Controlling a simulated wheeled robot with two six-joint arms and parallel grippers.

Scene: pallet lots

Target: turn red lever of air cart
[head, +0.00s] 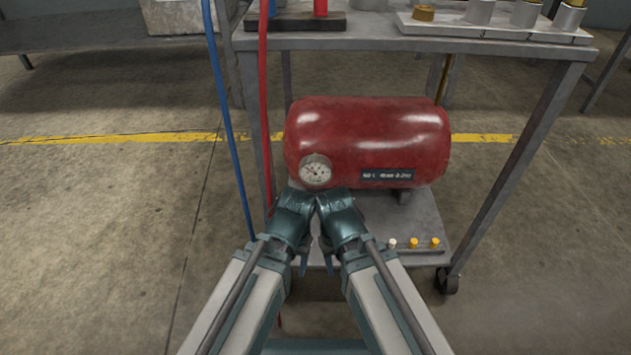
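The air cart is a grey metal frame with a red tank (368,142) on its lower shelf (415,215). A round gauge (316,170) sits on the tank's left front. No lever can be made out for certain. A short upright red piece (320,8) stands on a dark block on the cart top, cut by the upper picture edge. My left gripper (292,214) and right gripper (341,216) are close together in front of the tank's lower left, below the gauge. Their fingers are too small and hidden to read, and I see nothing held.
A blue hose (227,110) and a red hose (263,110) hang at the cart's left side. Metal cylinders (525,14) stand on a plate at the top right. Small knobs (413,243) line the lower shelf's front. Open floor lies on both sides.

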